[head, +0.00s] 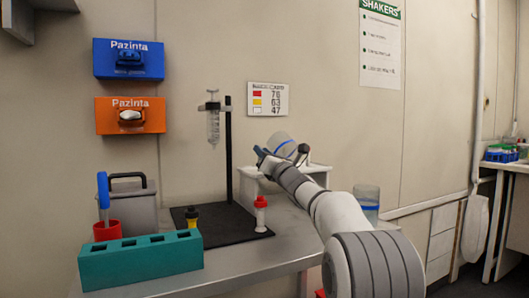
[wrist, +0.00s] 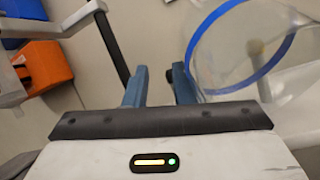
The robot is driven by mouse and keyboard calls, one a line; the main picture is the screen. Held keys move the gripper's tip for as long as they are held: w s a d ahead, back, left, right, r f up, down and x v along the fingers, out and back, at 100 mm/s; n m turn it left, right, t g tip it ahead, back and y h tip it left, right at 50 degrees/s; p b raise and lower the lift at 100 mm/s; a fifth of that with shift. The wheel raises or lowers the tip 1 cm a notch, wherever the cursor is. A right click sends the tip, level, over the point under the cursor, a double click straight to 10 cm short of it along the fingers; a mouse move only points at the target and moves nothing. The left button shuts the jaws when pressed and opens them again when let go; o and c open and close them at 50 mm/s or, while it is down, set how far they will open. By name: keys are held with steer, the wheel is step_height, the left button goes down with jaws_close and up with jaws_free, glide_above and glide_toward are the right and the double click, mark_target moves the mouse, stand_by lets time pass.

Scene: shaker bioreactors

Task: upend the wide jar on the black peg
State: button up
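A clear wide jar with a blue band (head: 282,145) sits tilted above the white stand, just beyond my gripper (head: 262,154). In the wrist view the jar (wrist: 237,25) is at the upper right, beside the right finger and not between the fingers. A pale, round-ended peg shows through its wall; I cannot tell whether it is inside or behind the jar. My gripper (wrist: 160,72) has its blue fingers apart with nothing between them. A dark peg-like piece (head: 303,149) shows right of the jar in the head view. The jar's contact with a peg is unclear.
The white stand (head: 318,170) is beneath the jar. Another clear blue-banded vessel (head: 367,192) stands right of my arm. A black upright post (head: 229,150) with a syringe (head: 213,124) stands left. A teal rack (head: 140,261), red cup (head: 107,231) and grey box (head: 133,207) occupy the left bench.

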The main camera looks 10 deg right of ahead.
steer(key=shift+m+g, duration=0.3)
steer(key=f, duration=0.2)
steer(key=w+f, duration=0.1)
steer(key=f, duration=0.1)
steer(key=shift+a, duration=0.2)
steer(key=s+d+r+m+h+p, duration=0.2)
steer(key=s+d+m+h+p, duration=0.1)
steer(key=s+m+p, duration=0.2)
steer(key=s+d+r+m+h+p, duration=0.3)
steer(key=s+m+h+p, duration=0.1)
steer(key=s+m, duration=0.15)
steer(key=s+a+f+m+g+p, duration=0.1)
steer(key=s+m+g+p, duration=0.4)
steer(key=s, duration=0.8)
steer(key=s+a+f+m+g+h+p, duration=0.1)
steer(key=s+f+m+g+p, duration=0.2)
steer(key=s+m+g+p, duration=0.3)
steer(key=s+f+m+g+h+p, duration=0.1)
steer(key=s+f+m+g+p, duration=0.2)
steer(key=s+m+p, duration=0.9)
steer(key=s+m+g, duration=0.3)
steer(key=s, duration=0.5)
steer(key=shift+s+a, duration=0.3)
steer(key=shift+a, duration=0.1)
steer(key=shift+o, duration=0.6)
steer(key=shift+r, duration=0.1)
